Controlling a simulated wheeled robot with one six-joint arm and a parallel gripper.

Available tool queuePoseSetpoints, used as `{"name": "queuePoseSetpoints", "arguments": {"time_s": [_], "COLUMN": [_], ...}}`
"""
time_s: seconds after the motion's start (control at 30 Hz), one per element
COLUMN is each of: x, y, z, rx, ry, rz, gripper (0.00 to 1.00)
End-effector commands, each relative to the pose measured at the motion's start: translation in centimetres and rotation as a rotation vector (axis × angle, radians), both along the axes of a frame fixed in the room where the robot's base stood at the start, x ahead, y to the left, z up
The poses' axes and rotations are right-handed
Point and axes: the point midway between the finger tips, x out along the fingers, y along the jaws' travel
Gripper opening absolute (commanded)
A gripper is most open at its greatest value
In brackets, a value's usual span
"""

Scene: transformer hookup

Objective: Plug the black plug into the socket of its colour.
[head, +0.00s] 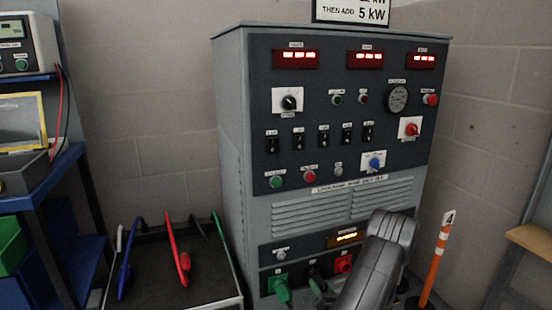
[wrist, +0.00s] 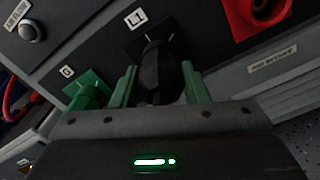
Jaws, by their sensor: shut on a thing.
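The black plug (wrist: 157,72) is between the green fingers of my gripper (wrist: 158,85) in the wrist view, and the gripper is shut on it. Its front end is at the black socket (wrist: 138,36) labelled L1, lined up with it. I cannot tell how far in it sits. In the head view, the black socket (head: 314,271) is on the cabinet's lower panel, between the green socket (head: 281,281) and the red socket (head: 343,263). My gripper (head: 318,286) is partly hidden there by my arm.
The red socket is open in the wrist view (wrist: 262,12). A dark tray (head: 150,270) with coloured leads stands at left. An orange-white post (head: 436,260) stands right of the grey cabinet (head: 232,150).

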Motion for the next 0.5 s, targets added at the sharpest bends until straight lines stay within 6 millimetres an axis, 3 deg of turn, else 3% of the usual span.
{"name": "queuePoseSetpoints", "arguments": {"time_s": [0.2,0.5], "x": [0.65,0.65], "y": [0.03,0.03], "z": [0.55,0.55], "rx": [0.142,0.154], "ry": [0.039,0.042], "rz": [0.002,0.001], "gripper": [0.09,0.09]}}
